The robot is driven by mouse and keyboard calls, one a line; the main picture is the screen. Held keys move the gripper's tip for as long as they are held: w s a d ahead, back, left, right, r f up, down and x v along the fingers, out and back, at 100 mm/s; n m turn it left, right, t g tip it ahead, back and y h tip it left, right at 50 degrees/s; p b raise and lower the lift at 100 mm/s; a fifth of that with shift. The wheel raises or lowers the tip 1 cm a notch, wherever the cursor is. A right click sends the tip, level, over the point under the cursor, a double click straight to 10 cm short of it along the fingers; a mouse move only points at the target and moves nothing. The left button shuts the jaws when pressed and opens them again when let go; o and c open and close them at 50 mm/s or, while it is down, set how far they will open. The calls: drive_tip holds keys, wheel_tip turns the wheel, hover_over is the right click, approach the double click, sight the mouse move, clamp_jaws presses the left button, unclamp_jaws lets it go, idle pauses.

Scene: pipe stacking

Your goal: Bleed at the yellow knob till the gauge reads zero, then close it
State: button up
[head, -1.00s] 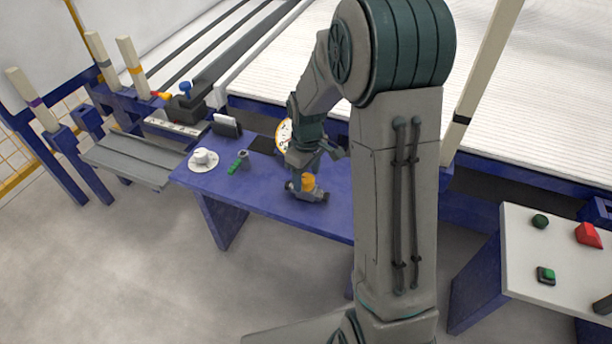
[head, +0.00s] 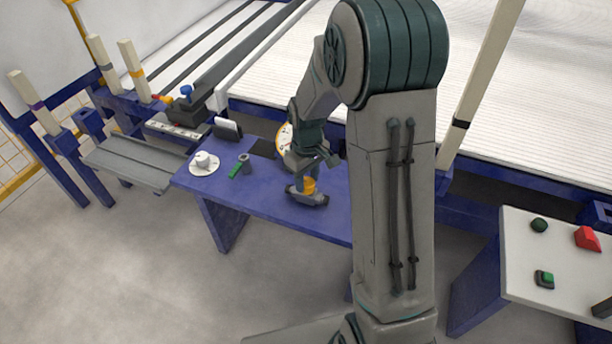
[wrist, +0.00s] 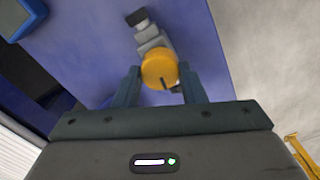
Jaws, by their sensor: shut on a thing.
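The yellow knob (wrist: 159,69) sits on a grey valve body (wrist: 150,38) in the wrist view, between the two fingers of my gripper (wrist: 160,88). My gripper is shut on the knob, and a dark mark shows on the knob's face. In the head view the knob (head: 308,186) and valve body (head: 306,198) stand on the blue bench (head: 270,195), under my gripper (head: 308,178). The round gauge (head: 283,137) with a yellow rim stands behind my wrist. My arm covers part of its dial, and its reading is too small to tell.
A white cup on a saucer (head: 204,165), a green item (head: 236,171) and a small grey cylinder (head: 245,161) stand left on the bench. A side table (head: 520,250) with red and green buttons is at right.

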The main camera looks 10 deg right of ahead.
sight(306, 181)
drive_tip(key=m+p, duration=0.1)
drive_tip(key=m, duration=0.3)
drive_tip(key=shift+r+p, duration=0.1)
drive_tip(key=shift+p, duration=0.25)
drive_tip(key=m+p, duration=0.1)
drive_tip(key=m, duration=0.3)
drive_tip(key=m+p, duration=0.2)
drive_tip(key=m, duration=0.2)
drive_tip(key=shift+m+p, duration=0.3)
drive_tip(key=shift+w+m+p, duration=0.1)
drive_tip(key=shift+m+p, duration=0.7)
drive_tip(key=shift+m, duration=1.1)
drive_tip(key=o, duration=1)
wheel_tip(306, 181, up, 14)
drive_tip(key=p, duration=0.3)
drive_tip(key=shift+p, duration=0.3)
